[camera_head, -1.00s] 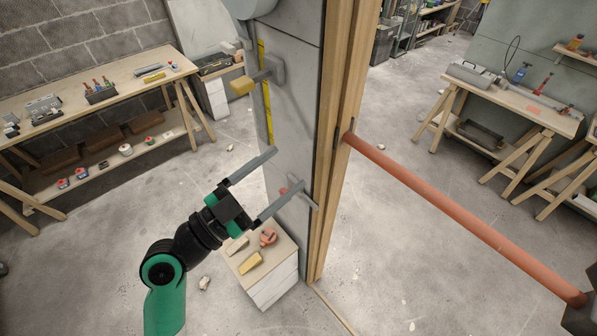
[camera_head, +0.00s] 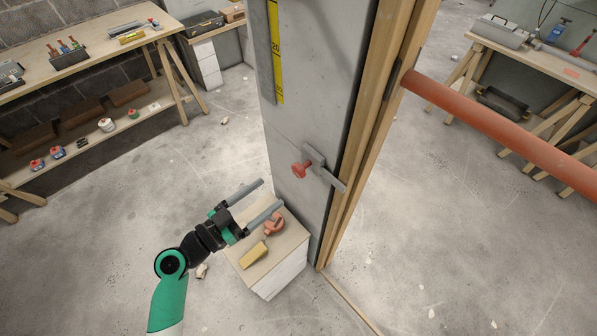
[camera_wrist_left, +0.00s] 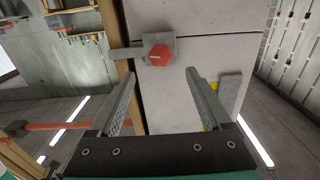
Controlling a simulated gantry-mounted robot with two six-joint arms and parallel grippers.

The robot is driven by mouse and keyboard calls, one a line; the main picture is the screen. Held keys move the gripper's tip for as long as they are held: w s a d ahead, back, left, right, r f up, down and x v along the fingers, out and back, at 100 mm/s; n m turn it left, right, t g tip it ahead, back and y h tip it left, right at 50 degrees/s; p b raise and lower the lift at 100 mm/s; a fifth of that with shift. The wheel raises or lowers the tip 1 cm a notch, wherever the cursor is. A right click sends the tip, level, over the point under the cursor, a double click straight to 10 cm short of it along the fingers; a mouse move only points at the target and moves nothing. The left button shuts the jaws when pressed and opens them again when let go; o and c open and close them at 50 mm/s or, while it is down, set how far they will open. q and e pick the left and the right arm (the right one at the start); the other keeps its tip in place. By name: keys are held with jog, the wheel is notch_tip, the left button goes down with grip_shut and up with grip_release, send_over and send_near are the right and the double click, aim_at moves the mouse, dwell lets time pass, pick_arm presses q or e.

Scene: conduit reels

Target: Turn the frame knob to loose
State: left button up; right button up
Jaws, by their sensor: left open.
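The red frame knob (camera_head: 302,168) is on a grey metal bracket (camera_head: 323,170) on the side of the grey wall panel, beside a wooden post. In the left wrist view the knob (camera_wrist_left: 159,56) faces me, with a pale mark on it too small to read. My left gripper (camera_head: 271,194) is open and empty, below and left of the knob in the head view. In the left wrist view its two fingers (camera_wrist_left: 160,74) point towards the panel, with the knob beyond and between their tips, not touched. My right gripper is out of view.
A small cabinet (camera_head: 280,282) bearing a yellow block (camera_head: 254,254) and an orange-red tool (camera_head: 273,224) stands under the gripper. An orange-red pipe (camera_head: 500,128) runs out from the wooden post (camera_head: 379,120) to the right. Workbenches stand behind. Floor left of the cabinet is mostly clear.

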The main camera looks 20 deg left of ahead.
aim_at(296, 173)
pick_arm(q)
jog(key=x, duration=1.1)
jog(key=shift+w+d+b, duration=0.1)
jog(key=shift+w+b, duration=0.05)
jog(key=shift+b, duration=0.15)
jog(key=shift+c, duration=0.2)
grip_shut()
